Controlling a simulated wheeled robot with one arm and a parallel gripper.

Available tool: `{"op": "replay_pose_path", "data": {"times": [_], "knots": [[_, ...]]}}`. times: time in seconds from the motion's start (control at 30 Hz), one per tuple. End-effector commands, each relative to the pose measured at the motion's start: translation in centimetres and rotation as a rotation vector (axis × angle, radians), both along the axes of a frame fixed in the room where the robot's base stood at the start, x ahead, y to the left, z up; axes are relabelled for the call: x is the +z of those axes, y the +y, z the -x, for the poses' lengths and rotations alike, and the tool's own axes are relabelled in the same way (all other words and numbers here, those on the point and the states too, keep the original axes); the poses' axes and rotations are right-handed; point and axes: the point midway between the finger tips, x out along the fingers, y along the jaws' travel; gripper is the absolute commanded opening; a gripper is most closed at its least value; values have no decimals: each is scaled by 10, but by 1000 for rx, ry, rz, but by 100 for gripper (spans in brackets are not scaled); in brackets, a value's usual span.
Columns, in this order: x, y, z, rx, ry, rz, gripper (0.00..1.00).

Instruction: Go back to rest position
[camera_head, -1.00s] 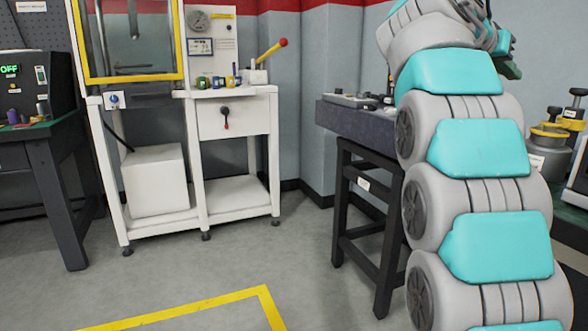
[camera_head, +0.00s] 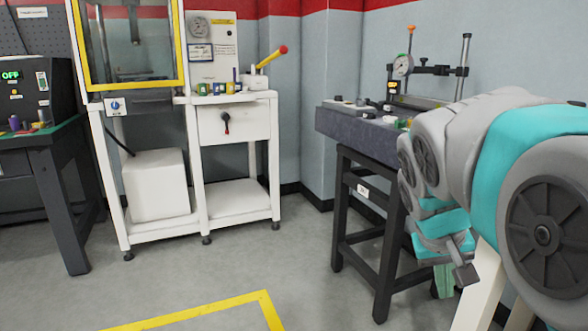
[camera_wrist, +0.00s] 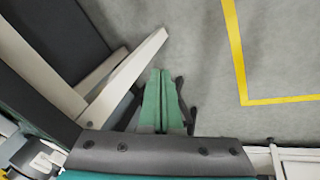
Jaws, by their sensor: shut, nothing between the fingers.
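My gripper (camera_head: 444,292) hangs low at the right in the head view, below my folded arm, with its green fingers pointing down. In the wrist view my gripper (camera_wrist: 160,76) shows its two green fingers side by side, shut and empty, over the grey floor (camera_wrist: 195,75). A pale table leg lies just left of the fingers in that view; I cannot tell if it touches them.
A dark stand with a granite slab (camera_head: 362,128) and a dial gauge (camera_head: 403,66) is left of my arm. A white press bench (camera_head: 235,118) stands at the back. Open floor with a yellow line (camera_head: 195,311) lies in front.

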Motion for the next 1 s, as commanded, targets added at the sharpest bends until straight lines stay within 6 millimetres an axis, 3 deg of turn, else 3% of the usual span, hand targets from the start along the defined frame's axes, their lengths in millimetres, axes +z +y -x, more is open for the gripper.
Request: {"op": "replay_pose_path", "data": {"times": [0.03,0.3,0.5,0.63,1.0], "knots": [[-16,11,24,18,45,-35,0],[-96,71,144,100,254,-227,0],[-127,98,200,125,338,-317,0],[-134,104,213,129,355,-337,0],[-134,104,213,130,356,-339,0]]}}
